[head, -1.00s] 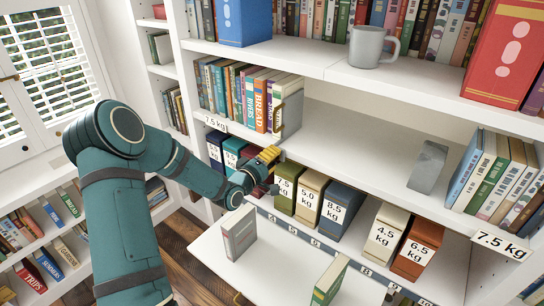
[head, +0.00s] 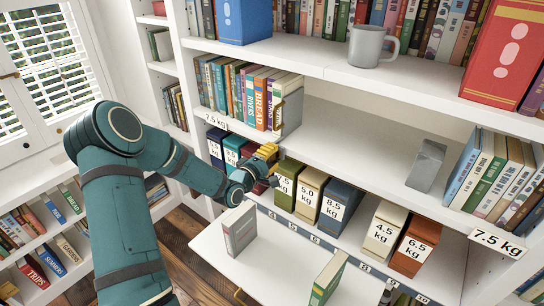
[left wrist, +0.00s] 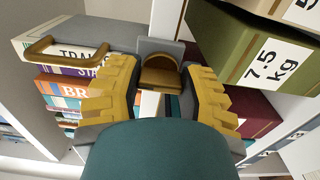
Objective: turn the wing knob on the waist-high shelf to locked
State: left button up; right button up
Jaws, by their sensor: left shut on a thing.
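My left gripper (head: 266,152) reaches in from the left to just below the front edge of the waist-high shelf, near the bookend. In the left wrist view its yellow fingers (left wrist: 162,85) stand on either side of a brown-gold wing knob (left wrist: 160,77) and are shut on it. A grey mount (left wrist: 160,50) shows behind the knob. In the head view the knob is hidden by the gripper. No lock marking can be read, so the knob's setting cannot be told. My right gripper is in neither view.
A grey bookend (head: 290,112) with a brass handle (left wrist: 65,48) holds books above. A green 7.5 kg box (head: 286,184) stands close right of the gripper, with other weight-labelled boxes beyond. A white ledge (head: 275,262) below carries two books. The shelf's middle is clear.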

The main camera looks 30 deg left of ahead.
pick_arm(q)
jog(key=o, duration=1.2)
jog(key=s, duration=0.8)
jog(key=s+a, duration=0.1)
jog(key=s, duration=0.3)
